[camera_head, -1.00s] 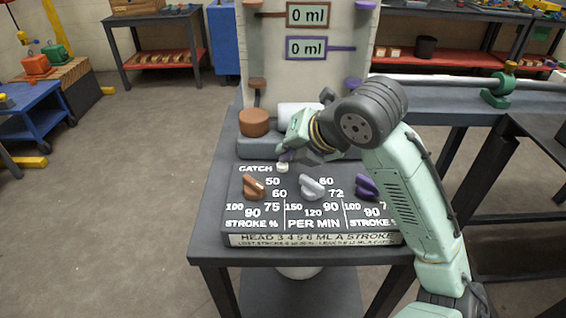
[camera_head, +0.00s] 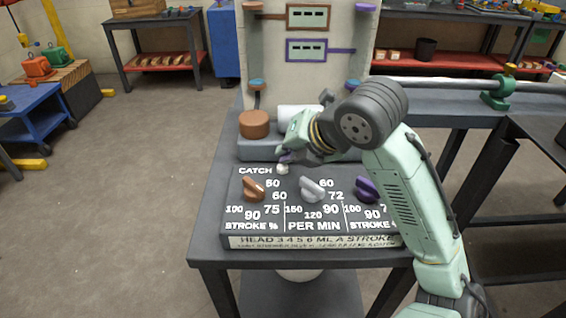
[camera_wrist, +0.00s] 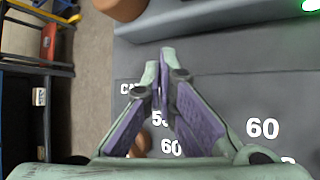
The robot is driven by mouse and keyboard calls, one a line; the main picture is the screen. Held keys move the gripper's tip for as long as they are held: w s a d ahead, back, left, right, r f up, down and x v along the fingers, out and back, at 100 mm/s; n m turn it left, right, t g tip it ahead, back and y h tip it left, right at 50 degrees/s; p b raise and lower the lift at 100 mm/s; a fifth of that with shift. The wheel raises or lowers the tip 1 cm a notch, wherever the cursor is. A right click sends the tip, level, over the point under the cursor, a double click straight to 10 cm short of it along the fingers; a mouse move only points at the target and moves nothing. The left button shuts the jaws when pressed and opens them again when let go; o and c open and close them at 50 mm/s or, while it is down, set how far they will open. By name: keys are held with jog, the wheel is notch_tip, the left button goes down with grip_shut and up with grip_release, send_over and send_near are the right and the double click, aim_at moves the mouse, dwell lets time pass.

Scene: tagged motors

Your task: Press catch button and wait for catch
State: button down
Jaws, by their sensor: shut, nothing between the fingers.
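The catch button (camera_head: 282,169) is a small pale knob beside the word CATCH on the dark sloped panel (camera_head: 232,213). My gripper (camera_head: 284,157) is shut and empty, its tips at the button's upper edge in the head view; I cannot tell whether they touch it. In the wrist view the closed fingertips (camera_wrist: 165,68) lie over the panel near the CATCH lettering, and the button is hidden behind the fingers. Two displays, one brown-framed (camera_head: 308,16) and one purple-framed (camera_head: 306,49), show dashes. Blue caps (camera_head: 257,85) sit below them on both sides.
A brown dial knob (camera_head: 253,189), a silver one (camera_head: 312,188) and a purple one (camera_head: 366,188) stand just below the button. A brown round cylinder (camera_head: 254,123) and a white cylinder (camera_head: 299,116) stand behind the panel. A green light (camera_wrist: 311,4) glows in the wrist view.

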aim_at(286, 166)
jog(key=shift+r, duration=0.4)
notch_tip(286, 166, up, 6)
jog(key=p, duration=0.4)
dwell(0.9)
